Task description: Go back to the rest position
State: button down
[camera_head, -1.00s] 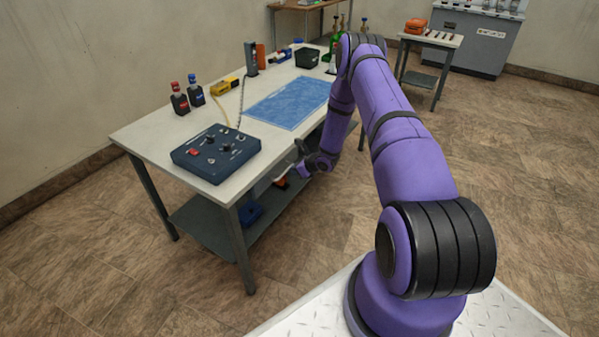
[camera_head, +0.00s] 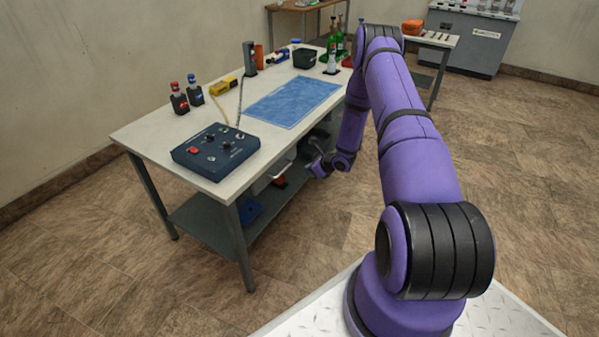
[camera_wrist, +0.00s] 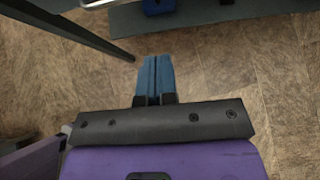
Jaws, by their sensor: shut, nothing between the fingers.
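My purple arm reaches out from the base at the lower right and bends down beside the front of the white workbench (camera_head: 150,132). My gripper (camera_head: 312,160) is in front of the bench, below the level of its top and apart from it. In the wrist view the two blue fingers of my gripper (camera_wrist: 153,60) lie side by side with nothing between them. Below them the wrist view shows brown floor (camera_wrist: 220,80).
A blue control box (camera_head: 215,150) and a blue mat (camera_head: 290,102) lie on the bench. A drawer handle (camera_head: 275,172) juts from the bench front. A lower shelf (camera_head: 205,222) holds a blue item (camera_head: 249,211). The floor (camera_head: 510,180) on the right is clear.

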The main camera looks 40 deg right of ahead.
jog(key=v, duration=0.5)
jog(key=shift+s+d+r, duration=0.1)
jog(key=shift+s+r, duration=0.1)
jog(key=shift+s, duration=0.15)
